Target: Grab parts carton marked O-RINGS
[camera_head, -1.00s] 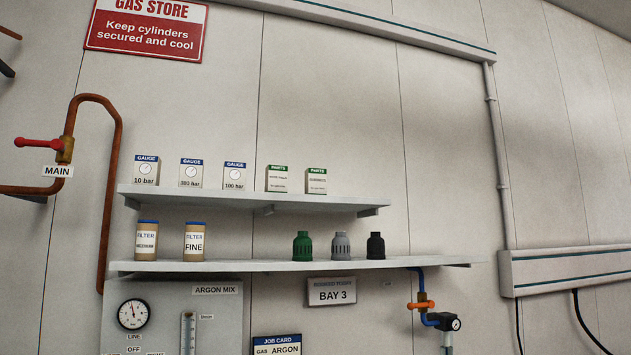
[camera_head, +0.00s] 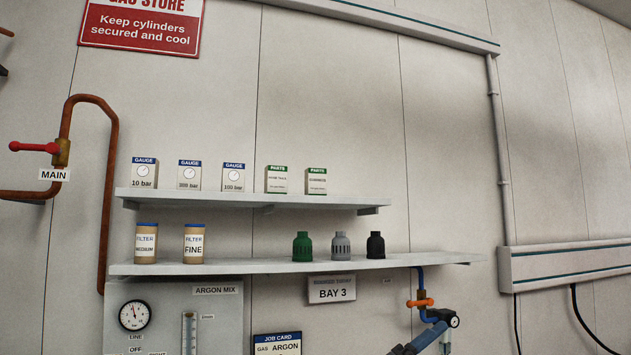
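Two cartons with green PARTS bands stand upright, side by side with a gap, at the right part of the upper shelf (camera_head: 345,202). The left parts carton (camera_head: 277,181) seems to carry a two-word name, and the right parts carton (camera_head: 316,183) a single word. The print is too small for me to tell surely which says O-RINGS. Neither gripper can be made out.
Several gauge boxes (camera_head: 189,175) stand left of the cartons. The lower shelf (camera_head: 250,267) holds filter cans (camera_head: 146,243) and green (camera_head: 302,246), grey and black caps. An orange-handled valve (camera_head: 420,302) hangs below. The upper shelf's right end is clear.

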